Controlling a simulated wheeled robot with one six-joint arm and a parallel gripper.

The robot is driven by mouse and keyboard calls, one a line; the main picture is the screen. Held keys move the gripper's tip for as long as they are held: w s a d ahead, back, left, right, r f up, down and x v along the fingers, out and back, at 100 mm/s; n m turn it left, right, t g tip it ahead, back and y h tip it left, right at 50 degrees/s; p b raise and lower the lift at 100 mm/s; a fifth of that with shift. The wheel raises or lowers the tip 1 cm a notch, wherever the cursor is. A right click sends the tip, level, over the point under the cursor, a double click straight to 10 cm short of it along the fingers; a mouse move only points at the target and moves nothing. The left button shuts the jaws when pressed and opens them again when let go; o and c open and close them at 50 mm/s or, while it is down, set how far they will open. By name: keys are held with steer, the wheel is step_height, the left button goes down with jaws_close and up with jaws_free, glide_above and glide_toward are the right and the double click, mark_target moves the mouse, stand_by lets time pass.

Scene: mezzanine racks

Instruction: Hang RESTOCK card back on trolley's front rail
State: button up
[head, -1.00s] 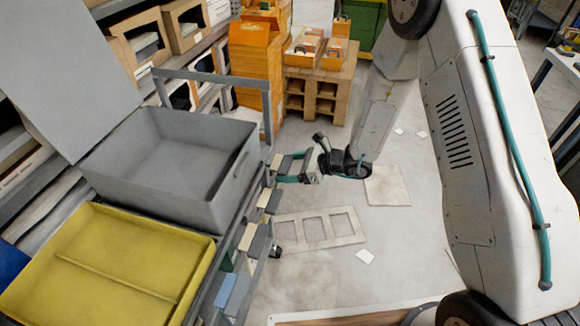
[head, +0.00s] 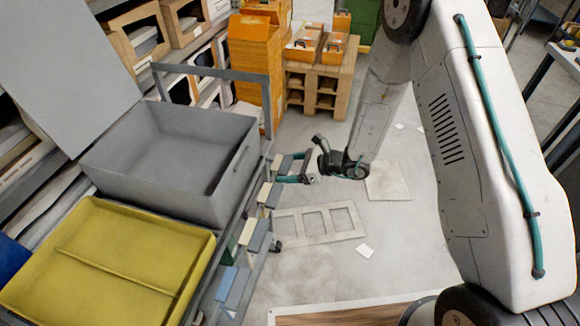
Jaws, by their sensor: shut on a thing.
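The trolley (head: 262,97) stands at the left, bearing a grey bin and a yellow tray. Along its front side hang several small grey, cream and blue cards or tags, such as a blue one (head: 236,288) and a grey one (head: 258,236). My gripper (head: 288,170), with teal fingers, is at the far end of this row, close beside the trolley. It is shut on a small grey card-like piece (head: 282,164). No lettering is readable, and I cannot tell whether this piece touches the rail.
The grey bin (head: 218,183) and yellow tray (head: 108,255) fill the trolley top. Orange boxes (head: 255,60) and a wooden pallet stack (head: 320,85) stand behind. Flat pale panels and scraps lie on the floor (head: 315,270), which is otherwise open right of the trolley.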

steer(key=o, duration=1)
